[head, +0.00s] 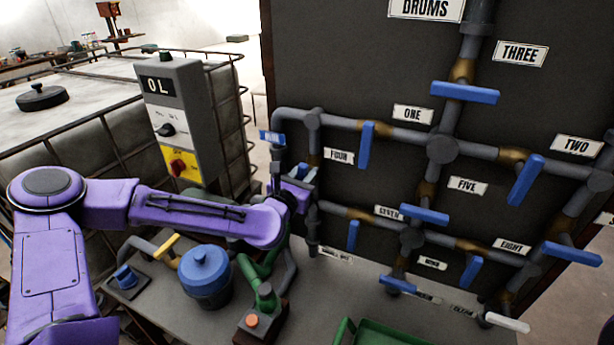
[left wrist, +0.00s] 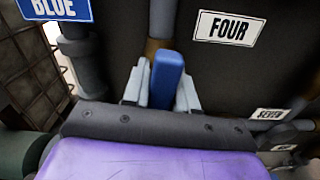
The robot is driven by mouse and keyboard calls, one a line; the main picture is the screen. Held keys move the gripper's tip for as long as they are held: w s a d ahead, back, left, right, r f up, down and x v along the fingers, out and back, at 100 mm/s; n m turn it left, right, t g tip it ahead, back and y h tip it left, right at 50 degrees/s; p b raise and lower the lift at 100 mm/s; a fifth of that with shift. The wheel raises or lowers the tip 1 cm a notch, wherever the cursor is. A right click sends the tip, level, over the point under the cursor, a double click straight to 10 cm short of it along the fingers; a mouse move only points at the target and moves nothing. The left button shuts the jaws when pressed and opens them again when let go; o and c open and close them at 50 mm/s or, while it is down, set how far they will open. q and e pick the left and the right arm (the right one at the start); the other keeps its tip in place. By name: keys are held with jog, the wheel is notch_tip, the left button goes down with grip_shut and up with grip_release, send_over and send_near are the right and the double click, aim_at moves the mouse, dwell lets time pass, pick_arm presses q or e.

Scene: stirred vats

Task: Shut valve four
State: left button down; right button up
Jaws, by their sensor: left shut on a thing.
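The FOUR label (head: 339,156) is on the dark panel, just right of my left gripper (head: 304,178); it also shows in the left wrist view (left wrist: 228,28). In the left wrist view the blue handle (left wrist: 167,76) of valve four stands between the two grey fingers of my left gripper (left wrist: 163,90), which is shut on it. A brass valve body (left wrist: 155,47) shows behind the handle. In the head view my gripper mostly hides this valve, and I cannot tell how its handle is turned. My right gripper is out of view.
The panel carries several other blue-handled valves, such as ONE (head: 367,145) close to the right and SEVEN (head: 353,235) below. A grey control box (head: 178,110) stands left. A blue lidded pot (head: 206,276) and green piping (head: 264,297) are on the bench below my arm.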

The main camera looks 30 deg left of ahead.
pick_arm(q)
jog(key=m+b, duration=0.1)
jog(key=m, duration=0.2)
jog(key=shift+d+f+b, duration=0.15)
jog(key=shift+b, duration=0.15)
jog(key=m+b, duration=0.1)
jog(key=m, duration=0.3)
jog(key=shift+d+m, duration=0.15)
jog(key=shift+m, duration=0.25)
jog(key=m+b, duration=0.1)
jog(key=m, duration=0.3)
jog(key=shift+d+f, duration=0.1)
jog(key=shift+f, duration=0.1)
jog(key=shift+f+m+b, duration=0.15)
jog(key=shift+m+b, duration=0.35)
jog(key=shift+m, duration=1.9)
jog(key=c, duration=1)
grip_release()
